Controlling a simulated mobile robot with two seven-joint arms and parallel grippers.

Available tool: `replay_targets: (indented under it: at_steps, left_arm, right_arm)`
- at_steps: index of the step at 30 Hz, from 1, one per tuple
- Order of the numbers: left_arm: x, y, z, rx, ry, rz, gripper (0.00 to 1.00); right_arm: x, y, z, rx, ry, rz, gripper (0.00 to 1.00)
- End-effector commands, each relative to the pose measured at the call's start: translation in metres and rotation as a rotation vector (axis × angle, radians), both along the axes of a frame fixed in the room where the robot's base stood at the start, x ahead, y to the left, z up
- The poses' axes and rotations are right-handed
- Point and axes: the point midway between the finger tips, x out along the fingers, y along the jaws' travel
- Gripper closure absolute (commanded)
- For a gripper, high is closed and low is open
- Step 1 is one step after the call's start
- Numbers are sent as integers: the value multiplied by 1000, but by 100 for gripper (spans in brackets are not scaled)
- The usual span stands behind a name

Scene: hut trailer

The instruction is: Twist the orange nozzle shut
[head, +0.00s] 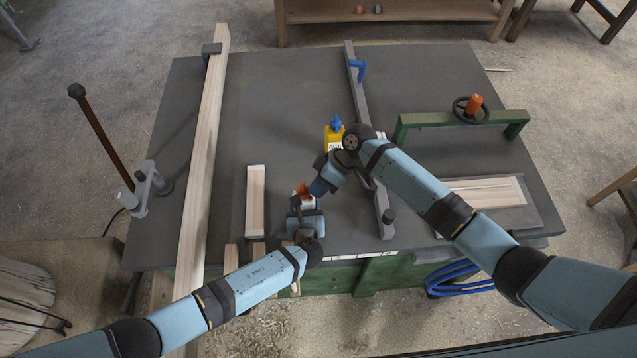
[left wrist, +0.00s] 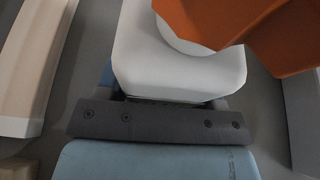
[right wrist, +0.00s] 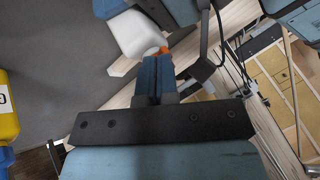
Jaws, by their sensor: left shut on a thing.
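A white bottle (head: 308,203) with an orange nozzle (head: 302,188) stands near the front of the dark bench top. My left gripper (head: 306,207) is shut on the white bottle, whose body fills the middle of the left wrist view (left wrist: 180,65). The orange nozzle shows large at upper right there (left wrist: 225,20). My right gripper (head: 319,187) reaches in from the right, close beside the nozzle. In the right wrist view its blue fingers (right wrist: 158,65) look together. A bit of orange (right wrist: 164,50) shows just past their tips; contact cannot be told.
A yellow bottle with a blue cap (head: 333,134) stands behind my right gripper. A long metal bar with a blue handle (head: 351,90) lies to the right. A long plank (head: 205,150) and a short wood block (head: 256,200) lie left. A green frame (head: 425,119) stands at right.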

Motion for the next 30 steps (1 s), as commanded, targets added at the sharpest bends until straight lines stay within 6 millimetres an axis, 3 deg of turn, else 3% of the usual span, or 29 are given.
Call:
replay_targets:
  at_steps: [16,30]
  left_arm:
    - [1,-3,3,-2,-4,-3,78]
    - [1,-4,3,-3,-5,-5,78]
  right_arm:
    - [-19,8,-1,2,3,-468,100]
    - [-23,13,-1,1,3,-525,100]
